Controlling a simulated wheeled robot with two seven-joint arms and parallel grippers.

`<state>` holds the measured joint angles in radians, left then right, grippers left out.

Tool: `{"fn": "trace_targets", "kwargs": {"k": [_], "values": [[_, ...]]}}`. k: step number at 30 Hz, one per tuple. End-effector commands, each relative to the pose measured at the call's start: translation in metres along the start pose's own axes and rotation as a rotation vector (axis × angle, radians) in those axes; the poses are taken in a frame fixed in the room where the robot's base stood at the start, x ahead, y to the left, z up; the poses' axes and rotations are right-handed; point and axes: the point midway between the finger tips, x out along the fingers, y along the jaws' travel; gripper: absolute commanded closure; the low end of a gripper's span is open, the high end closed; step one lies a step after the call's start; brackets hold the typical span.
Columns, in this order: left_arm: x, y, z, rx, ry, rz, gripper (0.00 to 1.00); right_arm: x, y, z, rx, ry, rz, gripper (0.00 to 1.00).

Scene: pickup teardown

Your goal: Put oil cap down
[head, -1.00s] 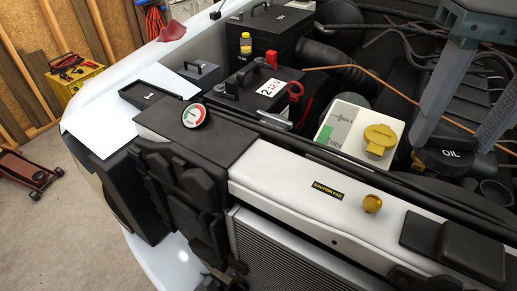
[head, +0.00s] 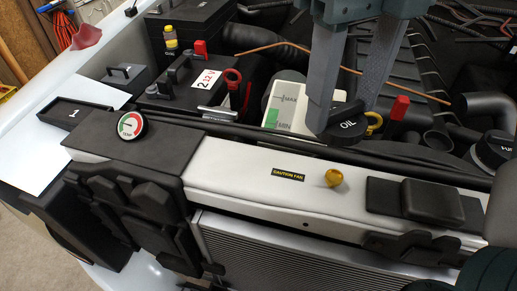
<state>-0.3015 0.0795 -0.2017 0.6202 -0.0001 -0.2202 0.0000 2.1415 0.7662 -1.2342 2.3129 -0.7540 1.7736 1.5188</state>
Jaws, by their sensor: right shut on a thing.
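The oil cap (head: 347,127) is black and round, with "OIL" in white on its top. My right gripper (head: 345,108) comes down from above and is shut on the cap, with a grey finger on each side. It holds the cap in front of the white tank, over the back of the front panel. The gap below the cap is hard to judge. My left gripper is not in view.
A black tray (head: 70,114) marked "1" lies at the left, on a white sheet (head: 32,160). A temperature gauge (head: 131,126), a battery (head: 190,90) and a white tank (head: 285,105) stand nearby.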

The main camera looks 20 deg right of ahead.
Motion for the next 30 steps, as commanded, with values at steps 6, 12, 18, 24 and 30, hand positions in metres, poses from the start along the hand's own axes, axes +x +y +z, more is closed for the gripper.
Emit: {"fn": "trace_targets", "kwargs": {"k": [6,12,18,24,30], "values": [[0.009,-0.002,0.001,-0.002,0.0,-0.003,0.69,0.026,0.031,0.025,-0.002,0.004,-0.002,0.71],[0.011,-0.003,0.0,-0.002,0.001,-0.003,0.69,0.046,0.059,0.048,-0.001,0.003,-0.001,0.71],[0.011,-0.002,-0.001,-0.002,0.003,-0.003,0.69,0.057,0.073,0.06,0.001,0.001,0.0,0.71],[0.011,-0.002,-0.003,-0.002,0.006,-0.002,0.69,0.058,0.074,0.062,0.001,0.0,0.0,0.71],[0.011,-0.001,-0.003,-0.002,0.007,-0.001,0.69,0.06,0.074,0.061,0.001,0.001,0.0,0.71]]}}
